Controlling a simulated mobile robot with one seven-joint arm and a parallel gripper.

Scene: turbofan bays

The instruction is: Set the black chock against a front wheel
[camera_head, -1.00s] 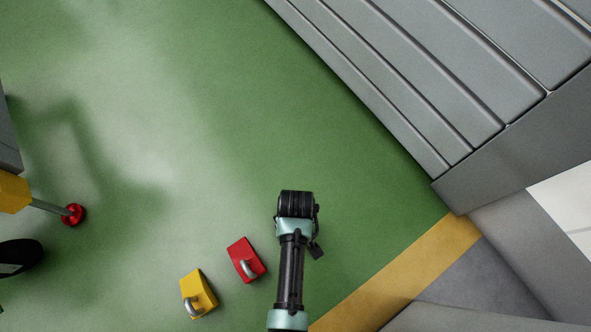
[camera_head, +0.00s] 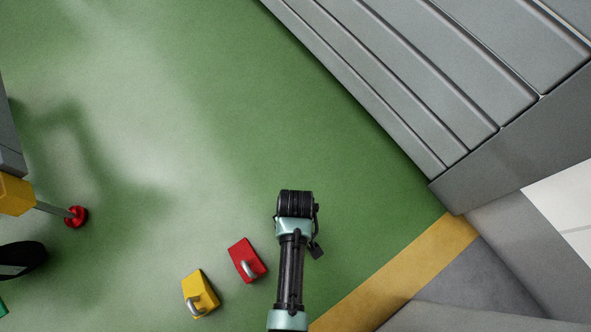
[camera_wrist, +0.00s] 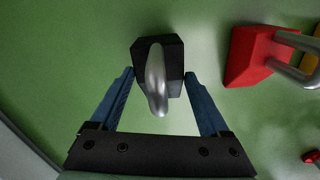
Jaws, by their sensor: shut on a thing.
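The black chock (camera_wrist: 174,52), with its metal handle (camera_wrist: 156,82), is between the blue fingertips of my gripper (camera_wrist: 159,76) in the wrist view. The gripper is shut on it; green floor shows around it, and I cannot tell how high it is. In the head view my arm hides the chock. A dark rounded thing (camera_head: 20,260) at the left edge looks like a wheel, only partly in view. It is well to the left of my arm.
A red chock (camera_head: 244,257) and a yellow chock (camera_head: 203,289) lie on the floor left of my arm. A yellow block (camera_head: 14,194) with a red-ended rod (camera_head: 76,216) juts in at left. A grey ribbed structure (camera_head: 430,80) fills the upper right. Open green floor lies between.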

